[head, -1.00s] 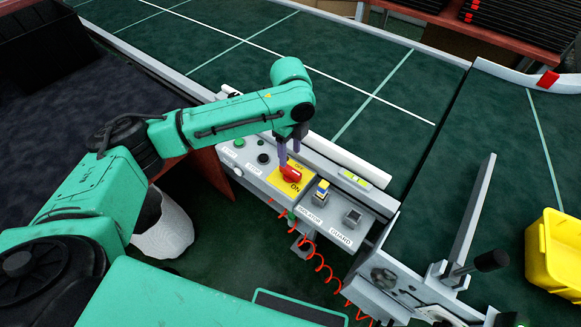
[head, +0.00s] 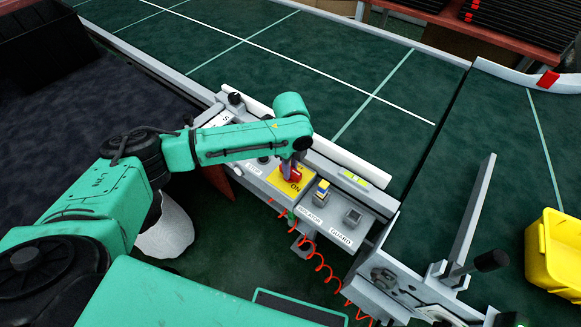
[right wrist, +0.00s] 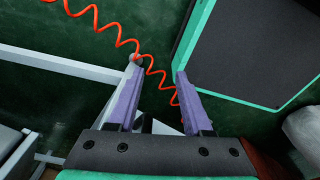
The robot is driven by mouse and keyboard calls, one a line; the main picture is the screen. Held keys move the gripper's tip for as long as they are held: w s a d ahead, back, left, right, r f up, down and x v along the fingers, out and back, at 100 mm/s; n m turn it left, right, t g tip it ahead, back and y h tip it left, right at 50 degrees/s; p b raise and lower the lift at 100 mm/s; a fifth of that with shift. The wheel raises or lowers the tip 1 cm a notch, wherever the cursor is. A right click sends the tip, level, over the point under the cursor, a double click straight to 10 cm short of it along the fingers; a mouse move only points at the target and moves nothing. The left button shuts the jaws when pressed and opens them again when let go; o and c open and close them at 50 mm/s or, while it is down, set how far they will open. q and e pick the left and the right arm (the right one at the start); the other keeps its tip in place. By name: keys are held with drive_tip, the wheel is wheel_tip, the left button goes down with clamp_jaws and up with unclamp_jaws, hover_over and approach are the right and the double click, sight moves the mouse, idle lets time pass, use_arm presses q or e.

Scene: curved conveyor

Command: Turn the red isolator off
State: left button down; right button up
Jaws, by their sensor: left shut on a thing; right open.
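The red isolator handle (head: 295,176) sits on a yellow plate (head: 283,186) on the grey control panel (head: 335,207) in the head view. The word ON shows on the plate below the handle. My left gripper (head: 289,170) comes down from above and is shut on the red handle, with its fingers hiding part of it. My right gripper (right wrist: 158,95) is open and empty in the right wrist view, its two purple fingers apart above the dark green floor.
A red coiled cord (head: 320,262) hangs in front. A lever with a black knob (head: 491,261) and a yellow bin (head: 556,255) are further right.

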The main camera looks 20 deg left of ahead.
use_arm(q)
drive_tip(key=shift+r+n+p, duration=0.2)
drive_tip(key=shift+n+p, duration=0.4)
drive_tip(key=shift+p, duration=0.3)
drive_tip(key=n+p, duration=0.4)
drive_tip(key=p, duration=0.1)
drive_tip(key=shift+n+p, duration=0.3)
drive_tip(key=shift+n, duration=0.1)
drive_tip(key=shift+n+p, duration=0.8)
drive_tip(key=shift+n, duration=0.1)
drive_tip(key=n+p, duration=0.3)
drive_tip(key=n, duration=0.2)
drive_tip(key=shift+n+p, duration=0.3)
drive_tip(key=shift+p, duration=0.05)
drive_tip(key=n+p, duration=0.2)
drive_tip(key=n, duration=0.2)
drive_tip(key=shift+f+n, duration=0.15)
drive_tip(key=shift+n, duration=0.15)
drive_tip(key=shift+w, duration=0.1)
drive_tip(key=c, duration=0.7)
unclamp_jaws()
